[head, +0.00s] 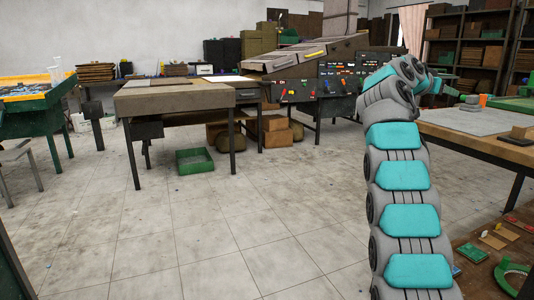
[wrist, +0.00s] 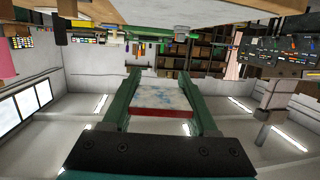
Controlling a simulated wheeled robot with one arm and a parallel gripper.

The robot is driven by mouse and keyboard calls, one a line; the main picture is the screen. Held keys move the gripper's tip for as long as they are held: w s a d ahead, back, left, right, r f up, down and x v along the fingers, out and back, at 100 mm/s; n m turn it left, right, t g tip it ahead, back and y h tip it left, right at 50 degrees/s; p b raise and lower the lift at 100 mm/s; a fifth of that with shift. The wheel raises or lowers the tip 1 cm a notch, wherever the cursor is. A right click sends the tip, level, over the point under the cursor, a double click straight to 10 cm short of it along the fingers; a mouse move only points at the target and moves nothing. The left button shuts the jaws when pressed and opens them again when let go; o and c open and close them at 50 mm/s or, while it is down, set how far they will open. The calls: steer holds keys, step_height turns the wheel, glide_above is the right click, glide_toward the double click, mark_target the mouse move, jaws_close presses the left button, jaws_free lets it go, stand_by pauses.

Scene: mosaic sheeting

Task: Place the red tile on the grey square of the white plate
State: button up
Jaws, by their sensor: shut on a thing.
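In the wrist view my gripper (wrist: 164,78) has two green fingers shut on a flat square tile (wrist: 163,112). The tile has a red edge towards the camera and a pale, blue-mottled face, and is held clear of any surface. I cannot pick out a white plate with a grey square for certain in either view.
The right workbench (head: 508,152) carries a flat grey sheet (head: 462,119) and a small wooden block (head: 523,132). A table (head: 165,103) stands left of centre, with a green crate (head: 195,168) on the floor by it. The tiled floor in the middle is clear.

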steer(key=w+a+f+n+t+y, duration=0.25)
steer(key=w+a+f, duration=0.2)
steer(key=a, duration=0.25)
steer(key=w+a+f+n+t+y, duration=0.2)
steer(key=w+a+f+n, duration=0.15)
steer(key=w+a, duration=0.3)
steer(key=a+f+n+t+y, duration=0.3)
steer(key=a+f+n+y, duration=0.35)
steer(key=a+f, duration=1.25)
steer(key=s+a+f+m+h, duration=0.1)
steer(key=s+f, duration=0.3)
steer(key=s, duration=0.6)
steer(key=s+f+m+h, duration=0.1)
steer(key=s+f+m, duration=0.2)
steer(key=s, duration=0.7)
steer(key=shift+a+f, duration=0.35)
steer(key=shift+f, duration=0.05)
